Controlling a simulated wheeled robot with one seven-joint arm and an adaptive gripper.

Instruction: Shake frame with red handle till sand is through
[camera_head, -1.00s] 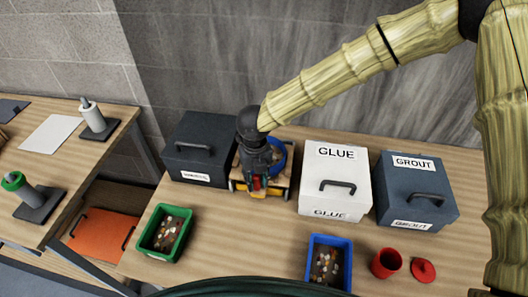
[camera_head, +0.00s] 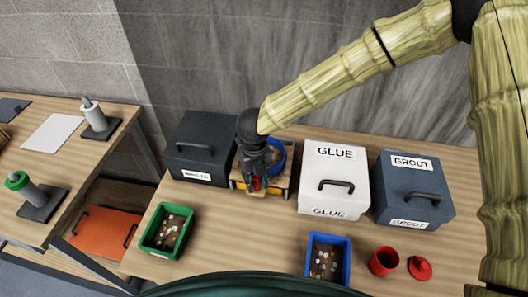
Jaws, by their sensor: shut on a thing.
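My gripper (camera_head: 258,181) is at the wooden frame (camera_head: 284,184), between the dark box and the white GLUE box. It is shut on the red handle (camera_head: 257,184), which shows only as a small red patch under the fingers. A blue round rim with sandy content (camera_head: 277,157) shows at the frame, partly hidden behind my gripper. Yellow parts show at the frame's lower edge. How much sand lies in it or below it I cannot tell.
Dark box (camera_head: 203,147) stands left; GLUE box (camera_head: 336,168) and GROUT box (camera_head: 413,187) stand right. Green tray (camera_head: 150,236) and blue tray (camera_head: 346,262) hold mosaic pieces in front. Red cup (camera_head: 383,261) and red lid (camera_head: 420,267) lie front right. The middle front is clear.

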